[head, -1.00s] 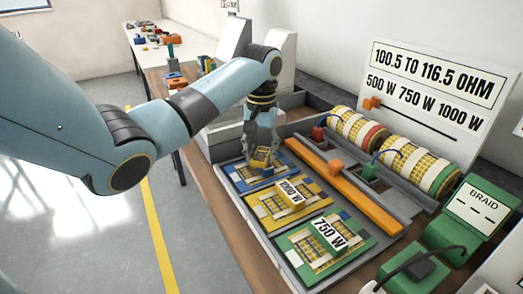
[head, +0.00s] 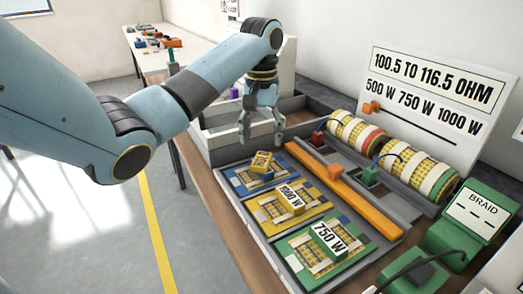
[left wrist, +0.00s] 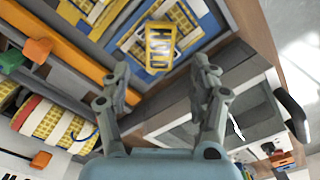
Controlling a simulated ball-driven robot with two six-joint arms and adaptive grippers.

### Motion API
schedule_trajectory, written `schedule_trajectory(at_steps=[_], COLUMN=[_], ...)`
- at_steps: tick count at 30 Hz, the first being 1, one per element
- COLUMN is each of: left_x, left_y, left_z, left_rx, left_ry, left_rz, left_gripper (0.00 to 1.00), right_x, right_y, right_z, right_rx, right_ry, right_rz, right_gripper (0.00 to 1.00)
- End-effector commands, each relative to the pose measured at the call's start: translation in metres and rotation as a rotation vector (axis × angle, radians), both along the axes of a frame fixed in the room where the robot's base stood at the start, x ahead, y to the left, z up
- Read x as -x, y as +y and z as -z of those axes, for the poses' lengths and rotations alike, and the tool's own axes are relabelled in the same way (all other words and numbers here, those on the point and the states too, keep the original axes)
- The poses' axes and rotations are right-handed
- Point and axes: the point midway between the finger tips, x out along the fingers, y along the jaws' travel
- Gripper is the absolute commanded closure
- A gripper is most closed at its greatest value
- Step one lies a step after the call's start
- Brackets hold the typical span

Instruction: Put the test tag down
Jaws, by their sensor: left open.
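The test tag is a small yellow block (head: 262,161) that rests, slightly askew, on the blue card (head: 236,182) at the far end of the grey tray. In the left wrist view the tag (left wrist: 160,46) has dark lettering that seems to read HOLD. It lies on the yellow mesh of the blue card (left wrist: 206,24). My left gripper (head: 262,141) is open and empty, above and just beyond the tag. In the left wrist view its spread fingers (left wrist: 161,70) are apart from the tag. My right gripper is not in view.
A yellow card with a 1000 W tag (head: 291,199) and a green card with a 750 W tag (head: 328,236) lie nearer. An orange bar (head: 345,189) borders the cards. Two mesh-wrapped rolls (head: 417,168) lie behind. Grey bins stand beyond the gripper.

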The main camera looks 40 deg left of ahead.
Motion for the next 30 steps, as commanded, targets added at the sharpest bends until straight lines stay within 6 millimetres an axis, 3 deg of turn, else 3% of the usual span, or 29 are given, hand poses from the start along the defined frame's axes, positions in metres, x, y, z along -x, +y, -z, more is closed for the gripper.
schedule_trajectory(at_steps=[3,9,30], left_x=[-0.001,0.000,0.000], left_y=[0.001,0.000,0.000], left_z=[-0.030,-0.058,-0.059], left_rx=[-0.001,0.000,0.000], left_ry=[-0.004,0.001,0.001], left_rz=[0.000,-0.001,0.000], left_gripper=[0.39,0.39,0.39], right_x=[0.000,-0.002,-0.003], right_y=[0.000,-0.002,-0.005], right_z=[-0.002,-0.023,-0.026], right_rx=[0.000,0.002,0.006], right_ry=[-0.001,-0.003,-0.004], right_rz=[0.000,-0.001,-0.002], right_gripper=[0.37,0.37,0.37])
